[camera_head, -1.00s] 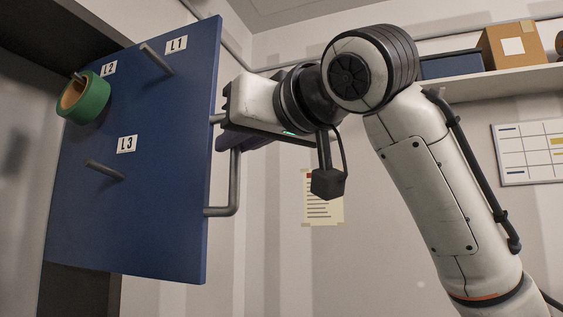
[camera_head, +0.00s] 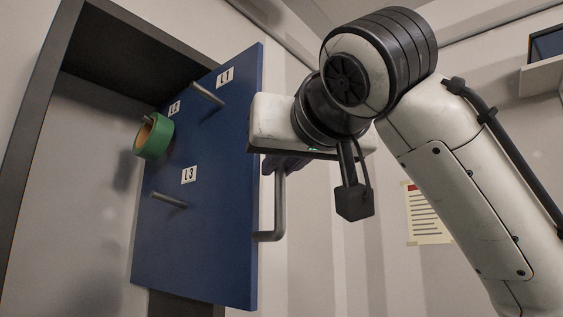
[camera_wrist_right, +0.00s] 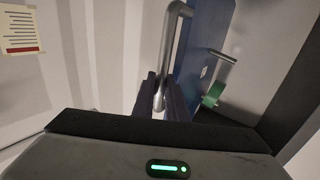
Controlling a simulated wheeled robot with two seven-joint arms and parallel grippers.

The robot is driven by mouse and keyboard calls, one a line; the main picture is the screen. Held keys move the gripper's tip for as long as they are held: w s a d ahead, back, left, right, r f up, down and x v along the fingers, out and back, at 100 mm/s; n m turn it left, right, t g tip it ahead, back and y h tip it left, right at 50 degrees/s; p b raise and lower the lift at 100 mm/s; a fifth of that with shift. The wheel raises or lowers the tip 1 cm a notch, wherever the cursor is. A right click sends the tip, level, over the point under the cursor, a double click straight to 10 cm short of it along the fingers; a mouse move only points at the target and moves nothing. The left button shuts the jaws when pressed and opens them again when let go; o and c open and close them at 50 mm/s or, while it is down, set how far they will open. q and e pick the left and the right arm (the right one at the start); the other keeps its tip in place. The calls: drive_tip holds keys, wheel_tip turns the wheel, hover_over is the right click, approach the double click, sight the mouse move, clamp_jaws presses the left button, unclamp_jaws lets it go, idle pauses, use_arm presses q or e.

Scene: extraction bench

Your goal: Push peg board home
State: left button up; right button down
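The blue peg board (camera_head: 225,225) is an upright panel standing at an angle out from a dark-framed opening. It bears grey pegs labelled L1, L2 and L3. A green tape roll (camera_head: 154,136) hangs on the L2 peg; it also shows in the wrist view (camera_wrist_right: 212,94). A grey bar handle (camera_head: 279,205) sits by the board's right edge. My right gripper (camera_head: 284,165) is at the handle's upper part. In the wrist view its dark fingers (camera_wrist_right: 161,88) lie on both sides of the handle bar (camera_wrist_right: 172,45), seemingly closed on it. My left gripper is out of view.
The opening's dark frame (camera_head: 38,110) stands left of the board, with bare pale wall inside. A paper notice (camera_head: 428,212) is on the wall behind my right arm. A shelf (camera_head: 541,78) with a blue box is at the upper right.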

drive_tip(key=c, duration=2)
unclamp_jaws()
drive_tip(key=shift+a+r, duration=0.1)
drive_tip(key=shift+a, duration=0.1)
drive_tip(key=shift+c, duration=0.2)
drive_tip(key=shift+s+d, duration=0.1)
drive_tip(key=shift+s, duration=0.2)
drive_tip(key=b+v, duration=0.3)
drive_tip(key=v, duration=0.6)
drive_tip(key=shift+s+d, duration=0.2)
drive_tip(key=shift+s, duration=0.1)
